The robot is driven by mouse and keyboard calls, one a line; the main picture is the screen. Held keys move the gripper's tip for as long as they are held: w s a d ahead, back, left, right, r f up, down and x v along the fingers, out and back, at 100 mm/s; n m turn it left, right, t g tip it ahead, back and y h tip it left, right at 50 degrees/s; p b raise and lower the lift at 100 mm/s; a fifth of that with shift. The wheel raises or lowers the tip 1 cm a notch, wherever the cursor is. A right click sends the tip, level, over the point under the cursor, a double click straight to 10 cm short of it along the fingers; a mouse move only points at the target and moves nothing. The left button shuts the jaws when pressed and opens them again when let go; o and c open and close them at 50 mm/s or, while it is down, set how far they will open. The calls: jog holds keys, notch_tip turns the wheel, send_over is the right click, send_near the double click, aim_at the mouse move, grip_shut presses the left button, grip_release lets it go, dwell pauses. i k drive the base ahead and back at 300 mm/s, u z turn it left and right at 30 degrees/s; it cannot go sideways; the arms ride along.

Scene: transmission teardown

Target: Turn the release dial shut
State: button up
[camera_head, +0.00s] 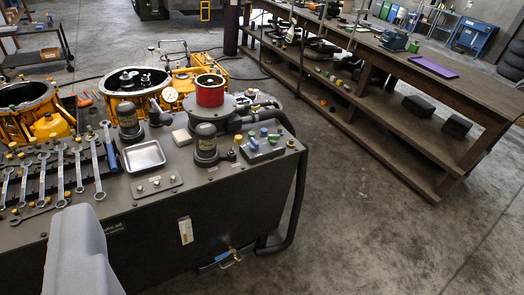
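I cannot pick out the release dial with certainty. The dark hydraulic bench (160,240) at the left carries several controls. A small box with blue and green knobs (264,142) sits at its right end. A round white-faced gauge (169,95) stands behind. A smooth grey part of my own arm covers the lower left. No gripper fingers show.
Wrenches (80,165) lie on the bench beside a metal tray (144,156). A red cylinder (210,90) and yellow housings (135,85) stand at the back. A black hose (299,190) bends down the bench's right end. Clear floor (350,230) separates it from a long wooden workbench (430,80).

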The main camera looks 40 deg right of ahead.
aim_at(273, 139)
jog(key=k, duration=1.2)
jog(key=z, duration=0.9)
jog(key=i, duration=1.05)
jog(key=z, duration=0.6)
jog(key=i, duration=1.6)
jog(key=u, duration=0.85)
jog(key=i, duration=0.75)
jog(key=u, duration=0.55)
jog(key=k, duration=0.8)
